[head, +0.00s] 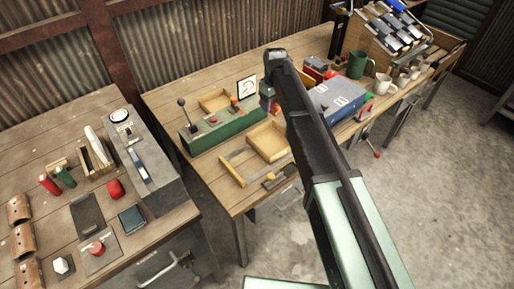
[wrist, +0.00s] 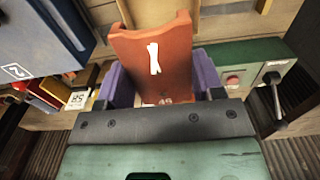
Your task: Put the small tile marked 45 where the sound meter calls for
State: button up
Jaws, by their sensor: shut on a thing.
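My gripper (wrist: 163,85) has purple fingers and is shut on a red-brown tile (wrist: 180,55) with a notched far end. I cannot tell for sure which thing is the sound meter. A grey box with a round dial (head: 119,115) stands on the left bench.
A white card (head: 247,87) with a black figure stands behind the green box. A blue box (head: 337,95) is right of my gripper. The left bench holds several small items.

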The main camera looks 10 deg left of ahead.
aim_at(271, 144)
notch_tip(271, 144, down, 20)
jog(key=b, duration=2)
jog(key=shift+d+f, duration=0.1)
jog(key=shift+f, duration=0.15)
jog(key=shift+r, duration=0.3)
jog(key=shift+f, duration=0.2)
jog(key=o, duration=1)
jog(key=shift+c, duration=0.2)
jog(key=shift+r, duration=0.1)
notch_tip(271, 144, up, 12)
jog(key=p, duration=1.2)
jog(key=shift+r, duration=0.15)
